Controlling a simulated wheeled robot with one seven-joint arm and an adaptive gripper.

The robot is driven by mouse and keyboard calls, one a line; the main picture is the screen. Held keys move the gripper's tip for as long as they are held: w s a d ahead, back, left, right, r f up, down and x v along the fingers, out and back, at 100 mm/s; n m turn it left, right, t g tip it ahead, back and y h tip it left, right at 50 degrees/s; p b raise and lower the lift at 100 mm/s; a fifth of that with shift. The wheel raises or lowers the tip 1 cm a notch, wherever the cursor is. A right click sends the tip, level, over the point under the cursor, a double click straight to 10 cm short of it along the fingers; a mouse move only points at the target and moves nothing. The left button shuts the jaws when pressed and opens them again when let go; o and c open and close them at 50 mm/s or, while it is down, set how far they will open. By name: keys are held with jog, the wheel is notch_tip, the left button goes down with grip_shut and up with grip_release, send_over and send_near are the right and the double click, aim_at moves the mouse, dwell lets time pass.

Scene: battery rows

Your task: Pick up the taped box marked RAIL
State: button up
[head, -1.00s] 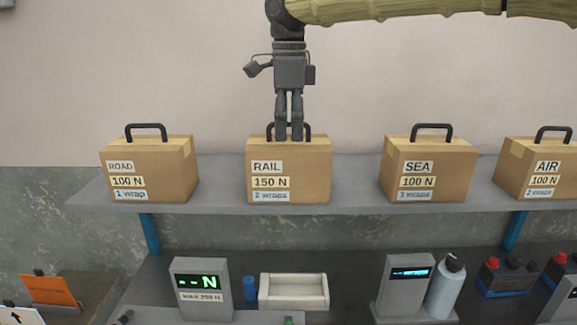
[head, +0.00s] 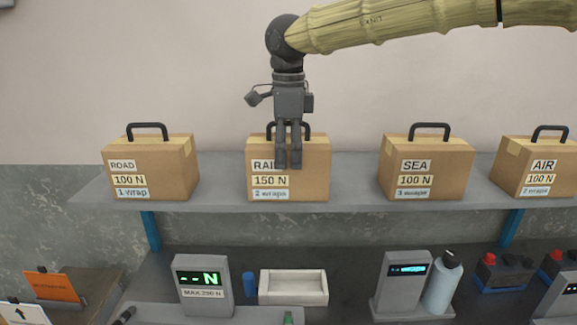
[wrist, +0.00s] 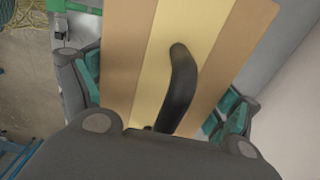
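The taped box marked RAIL (head: 318,170) stands upright on the grey shelf, with a black handle on top and labels "150 N" and "2 wraps". My gripper (head: 289,166) is pointing down over it, its visible fingers overlapping the front face and the end of the word RAIL. In the wrist view, the box top with its tan tape strip (wrist: 150,60) and the black handle (wrist: 180,85) lie between my spread fingers, which have teal pads. The fingers look apart from each other, one on each side of the box top. Contact with the box cannot be made out.
Boxes marked ROAD (head: 150,165), SEA (head: 430,165) and AIR (head: 530,170) stand on the same shelf (head: 350,197), with gaps between them. Below are a display reading "--N" (head: 203,285), a white tray (head: 292,300), a second display (head: 403,285) and a bottle (head: 443,285).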

jog(key=c, duration=1)
jog(key=shift+r, duration=0.1)
jog(key=shift+c, duration=1.3)
jog(key=shift+r, duration=0.15)
